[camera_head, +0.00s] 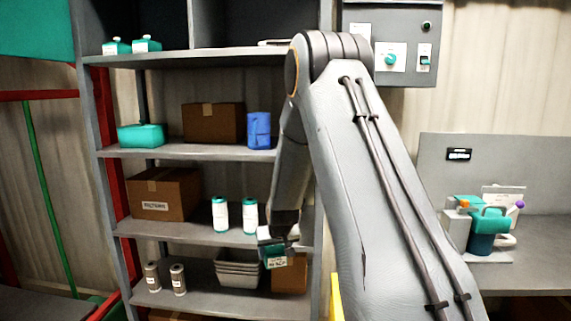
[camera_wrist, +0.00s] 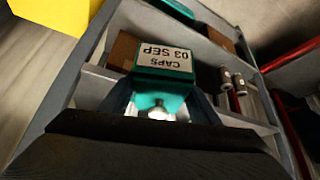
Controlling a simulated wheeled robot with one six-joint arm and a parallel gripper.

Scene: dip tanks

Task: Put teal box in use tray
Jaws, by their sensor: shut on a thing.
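A teal box (camera_wrist: 160,88) with a white label reading "CAPS 03 SEP" is in my gripper (camera_wrist: 158,108) in the wrist view. In the head view the box (camera_head: 276,257) shows small, in front of the shelf rack at my gripper (camera_head: 277,241). My gripper is shut on it, and the fingers are mostly hidden by the box and wrist. I cannot identify a tray labelled for use in either view.
The shelf rack (camera_head: 182,152) holds brown cartons (camera_head: 163,193), a blue item (camera_head: 259,130), white-and-teal bottles (camera_head: 220,214), small canisters (camera_head: 178,279), stacked grey trays (camera_head: 238,268) and another teal container (camera_head: 141,135). A bench (camera_head: 541,252) with a teal-and-white holder (camera_head: 487,225) stands at right.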

